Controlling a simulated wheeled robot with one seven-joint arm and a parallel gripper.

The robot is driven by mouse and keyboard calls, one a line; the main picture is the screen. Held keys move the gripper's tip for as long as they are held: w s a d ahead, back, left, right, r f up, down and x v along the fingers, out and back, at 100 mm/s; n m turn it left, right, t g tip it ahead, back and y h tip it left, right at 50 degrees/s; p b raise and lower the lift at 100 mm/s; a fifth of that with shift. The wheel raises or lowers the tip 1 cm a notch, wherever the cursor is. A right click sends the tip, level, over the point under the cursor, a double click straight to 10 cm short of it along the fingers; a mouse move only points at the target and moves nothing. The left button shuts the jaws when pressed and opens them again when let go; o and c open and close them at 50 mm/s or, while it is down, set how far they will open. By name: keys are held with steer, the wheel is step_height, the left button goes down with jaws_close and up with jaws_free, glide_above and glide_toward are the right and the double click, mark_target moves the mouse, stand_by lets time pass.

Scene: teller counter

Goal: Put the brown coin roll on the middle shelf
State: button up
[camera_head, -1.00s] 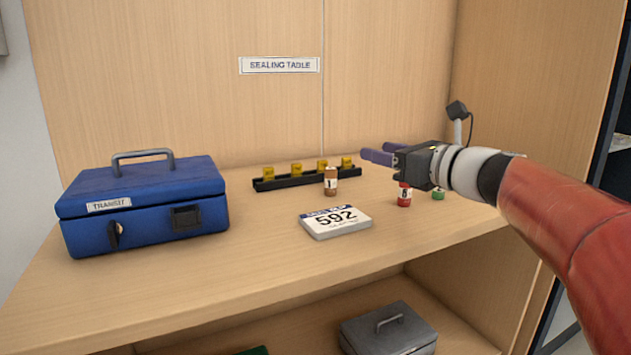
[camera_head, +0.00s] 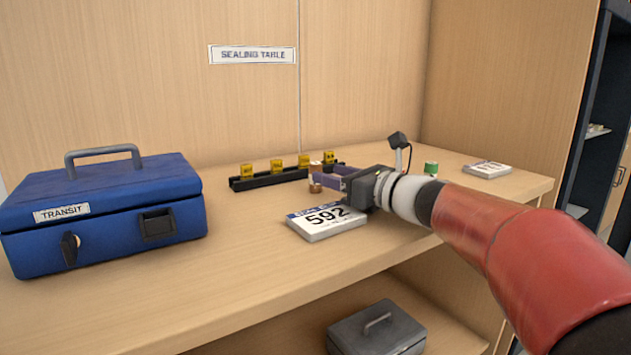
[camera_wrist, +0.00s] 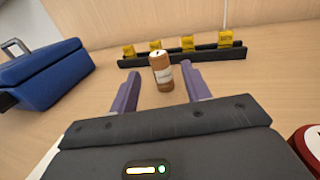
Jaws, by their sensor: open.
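The brown coin roll (camera_head: 315,187) stands upright on the sealing table and is partly hidden by my gripper's fingers in the head view. In the wrist view the brown coin roll (camera_wrist: 162,75) shows in full, with a pale label, ahead of and between the two purple fingertips. My gripper (camera_head: 328,176) is open and low over the tabletop, its fingers pointing at the roll. A lower shelf (camera_head: 440,315) shows under the tabletop; no shelf is marked as the middle one.
A black rack (camera_head: 270,179) with several yellow pieces lies behind the roll. A white 592 block (camera_head: 326,222) is just in front of my gripper. A blue TRANSIT box (camera_head: 105,215) stands left, a green roll (camera_head: 431,168) right. A grey box (camera_head: 375,330) sits on the lower shelf.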

mark_target(321, 170)
steer(key=x, duration=0.5)
steer(key=shift+a, duration=0.1)
jaws_close()
